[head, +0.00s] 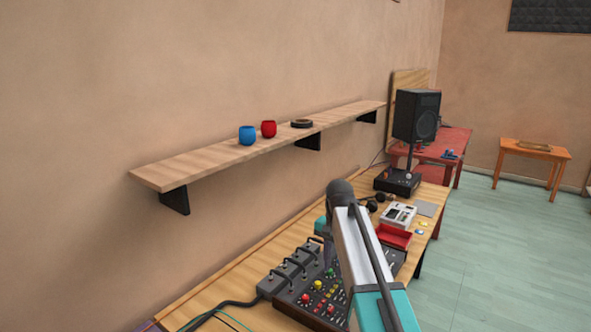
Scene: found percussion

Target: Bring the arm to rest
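My arm rises from the bottom right of the head view, with a teal and white link (361,255) leading up to a dark grey joint (341,192). Past that joint a short dark part drops behind the link, over the wooden bench (231,289). My gripper's fingers cannot be made out; the arm itself hides that region. I see nothing held.
A mixer with coloured knobs (318,296) lies under the arm. A red tray (394,236), a white device (398,215) and a black speaker (416,115) stand farther along. A wall shelf (200,164) holds a blue cup (247,135), a red cup (269,129) and a dark ring (302,124). Open floor lies right.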

